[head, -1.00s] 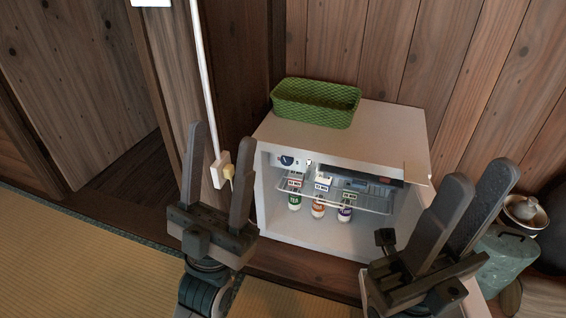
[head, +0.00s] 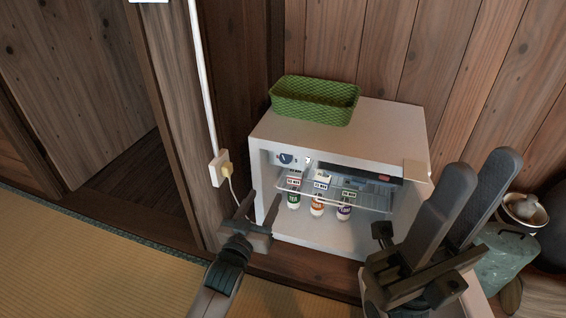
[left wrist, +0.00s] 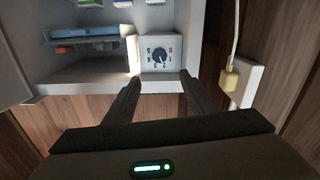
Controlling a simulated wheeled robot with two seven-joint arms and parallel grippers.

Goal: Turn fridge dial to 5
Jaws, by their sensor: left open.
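The fridge (head: 345,140) stands open against the wall. Its dial (head: 286,159) is a dark blue round knob on a white panel at the inner upper left. My left gripper (head: 263,198) is open and empty in front of the fridge's left side. In the left wrist view its fingers (left wrist: 160,80) are spread on either side below the dial, apart from it. My right gripper (head: 478,166) is open and empty at the right.
A green basket (head: 315,113) sits on the fridge. Several bottles (head: 317,207) and cartons stand inside, around a wire shelf (head: 345,200). A plug and outlet (head: 219,170) are on the post at left. A pot (head: 525,210) and green container (head: 503,260) stand at right.

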